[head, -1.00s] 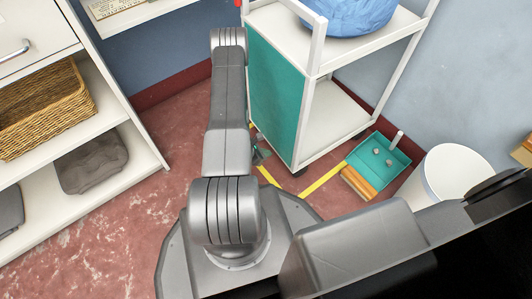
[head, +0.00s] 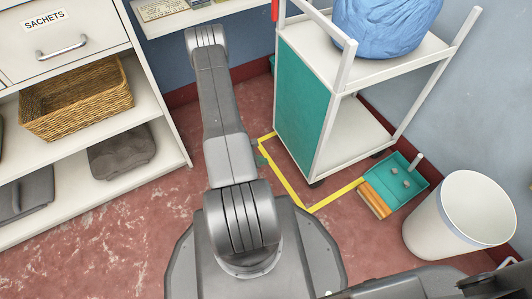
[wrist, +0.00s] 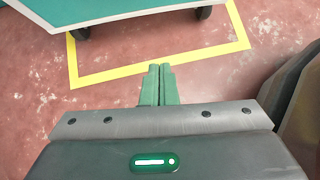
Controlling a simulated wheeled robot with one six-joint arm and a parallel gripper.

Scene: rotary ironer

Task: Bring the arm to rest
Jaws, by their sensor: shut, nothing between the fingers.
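My gripper (wrist: 160,85) shows in the wrist view with its two green fingers together and nothing between them. It hangs above the red floor, just short of a yellow floor line. In the head view my arm reaches up the picture, bent at the elbow, and hides most of the gripper; only a bit of green shows beside the arm.
A white trolley (head: 327,90) with a teal side panel and a blue bundle (head: 385,25) stands right of my arm, inside yellow tape (head: 335,195). A teal dustpan (head: 402,182) and white bin (head: 445,215) are further right. Shelves with a wicker basket (head: 75,100) stand left.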

